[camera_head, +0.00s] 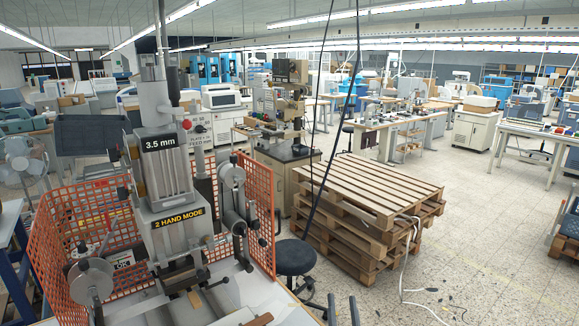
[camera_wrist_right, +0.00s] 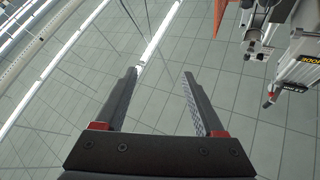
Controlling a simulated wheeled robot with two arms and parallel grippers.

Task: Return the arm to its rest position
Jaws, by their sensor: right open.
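My right gripper (camera_head: 342,300) shows at the bottom edge of the head view, as two dark fingertips pointing up with a gap between them. In the right wrist view the same gripper (camera_wrist_right: 160,72) is open and empty, its two dark fingers apart against the grey ceiling panels and light strips. It is right of the stamping machine (camera_head: 172,185) and clear of it. The machine also shows upside down at the right of the wrist view (camera_wrist_right: 305,70). The rest of my right arm is hidden below the head view. My left gripper is in neither view.
An orange mesh guard (camera_head: 262,200) stands around the machine on its white table. A black round stool (camera_head: 295,257) is right of the table. Stacked wooden pallets (camera_head: 375,190) stand behind my gripper. Dark cables (camera_head: 330,130) hang in front of them. Open floor lies at the right.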

